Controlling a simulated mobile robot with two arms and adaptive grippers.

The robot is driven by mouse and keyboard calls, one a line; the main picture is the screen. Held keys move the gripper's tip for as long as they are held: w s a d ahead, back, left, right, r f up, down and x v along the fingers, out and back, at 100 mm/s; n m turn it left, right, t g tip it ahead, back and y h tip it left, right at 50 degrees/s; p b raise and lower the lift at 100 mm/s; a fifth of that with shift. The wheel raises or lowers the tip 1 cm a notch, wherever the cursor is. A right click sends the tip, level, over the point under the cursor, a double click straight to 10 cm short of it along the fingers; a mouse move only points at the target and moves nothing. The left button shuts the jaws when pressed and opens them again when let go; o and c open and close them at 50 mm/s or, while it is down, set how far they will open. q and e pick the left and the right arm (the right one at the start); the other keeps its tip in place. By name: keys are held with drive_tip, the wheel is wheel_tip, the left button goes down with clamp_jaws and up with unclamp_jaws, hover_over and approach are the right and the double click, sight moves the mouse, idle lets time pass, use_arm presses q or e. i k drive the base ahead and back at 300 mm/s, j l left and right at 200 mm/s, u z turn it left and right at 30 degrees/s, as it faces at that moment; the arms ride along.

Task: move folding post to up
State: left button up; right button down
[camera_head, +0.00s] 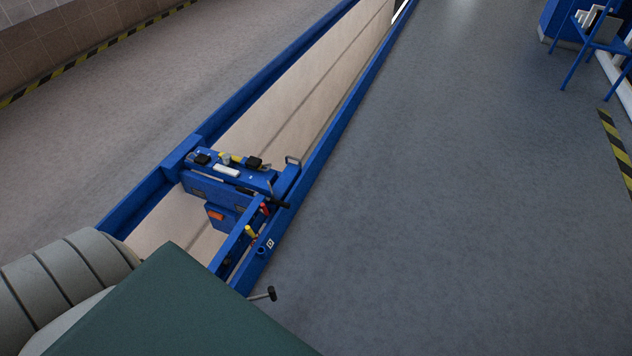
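A blue sliding jack (215,190) spans the long pit between two blue rails. Small black pads (254,163), a white cylinder and yellow parts lie on its top beam. I cannot tell which of these small parts is the folding post. A front beam (238,241) carries a red-tipped and a yellow-tipped lever (251,231). A black-knobbed handle (270,293) sticks out at the lower end, near a dark green block that fills the bottom of the view. Neither of my grippers shows.
The blue rails (356,110) edge the pit (300,80). The grey floor (450,230) to the right is clear. A blue cart (590,45) stands at the top right, near yellow-black floor tape (615,146). A grey ribbed hose-like part fills the lower left.

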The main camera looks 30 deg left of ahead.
sight(266, 194)
drive_tip(key=i+u, duration=0.25)
drive_tip(key=i, duration=0.15)
drive_tip(key=i+l+u, duration=0.25)
drive_tip(key=i, duration=0.15)
drive_tip(key=i+u, duration=0.15)
drive_tip(key=u, duration=0.3)
drive_tip(key=i+u, duration=0.2)
drive_tip(key=u, duration=0.25)
drive_tip(key=i+u, duration=0.15)
drive_tip(key=u, duration=0.3)
drive_tip(key=i+l+u, duration=0.15)
drive_tip(key=u, duration=0.25)
drive_tip(key=i+l+u, duration=0.2)
drive_tip(key=u, duration=0.25)
